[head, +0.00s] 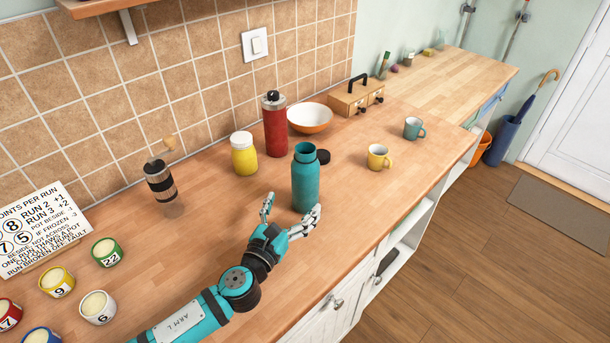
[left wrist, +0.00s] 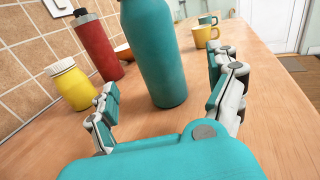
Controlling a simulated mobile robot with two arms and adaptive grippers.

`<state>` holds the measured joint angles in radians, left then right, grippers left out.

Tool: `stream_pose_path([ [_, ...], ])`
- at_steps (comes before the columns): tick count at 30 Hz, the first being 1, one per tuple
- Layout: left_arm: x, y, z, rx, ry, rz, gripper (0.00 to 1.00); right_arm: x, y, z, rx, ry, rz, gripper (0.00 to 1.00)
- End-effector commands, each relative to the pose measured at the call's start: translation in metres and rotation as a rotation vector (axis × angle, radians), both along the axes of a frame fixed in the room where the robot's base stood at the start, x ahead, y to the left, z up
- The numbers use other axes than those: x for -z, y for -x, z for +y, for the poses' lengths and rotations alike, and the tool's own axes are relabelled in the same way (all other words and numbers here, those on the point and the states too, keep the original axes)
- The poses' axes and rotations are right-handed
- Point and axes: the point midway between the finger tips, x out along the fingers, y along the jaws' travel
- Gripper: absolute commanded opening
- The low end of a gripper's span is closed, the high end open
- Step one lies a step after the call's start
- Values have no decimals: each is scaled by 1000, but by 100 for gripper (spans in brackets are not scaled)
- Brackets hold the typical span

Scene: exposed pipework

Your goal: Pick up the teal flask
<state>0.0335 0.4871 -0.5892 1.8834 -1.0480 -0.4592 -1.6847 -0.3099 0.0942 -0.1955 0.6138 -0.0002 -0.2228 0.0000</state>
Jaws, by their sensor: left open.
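The teal flask (head: 306,180) stands upright on the wooden counter in the head view, with its mouth uncapped. A dark round cap (head: 322,156) lies on the counter just behind it. My left gripper (head: 291,212) is open and empty, with its fingers pointing at the flask from the near side. In the left wrist view the flask (left wrist: 157,55) rises straight ahead, beyond and between the two spread fingers of my left gripper (left wrist: 166,92); its top is cut off there. My right gripper is not in view.
A red bottle (head: 275,126), a yellow jar (head: 243,154) and a white-orange bowl (head: 310,118) stand behind the flask. A yellow mug (head: 378,157) and a teal mug (head: 413,128) stand to its right. Numbered pots (head: 107,252) sit at left.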

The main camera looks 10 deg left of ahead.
Motion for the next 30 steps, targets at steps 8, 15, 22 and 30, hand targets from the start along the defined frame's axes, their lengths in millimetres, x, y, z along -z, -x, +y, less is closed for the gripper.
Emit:
stream_pose_path([
  [8,0,-31,-7,1,0,0,90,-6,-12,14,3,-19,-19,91],
  [15,2,-59,-10,-1,0,-1,90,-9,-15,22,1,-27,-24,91],
  [22,4,-82,-14,0,0,0,90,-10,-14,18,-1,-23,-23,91],
  [30,5,-82,-14,1,0,0,85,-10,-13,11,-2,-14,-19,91],
])
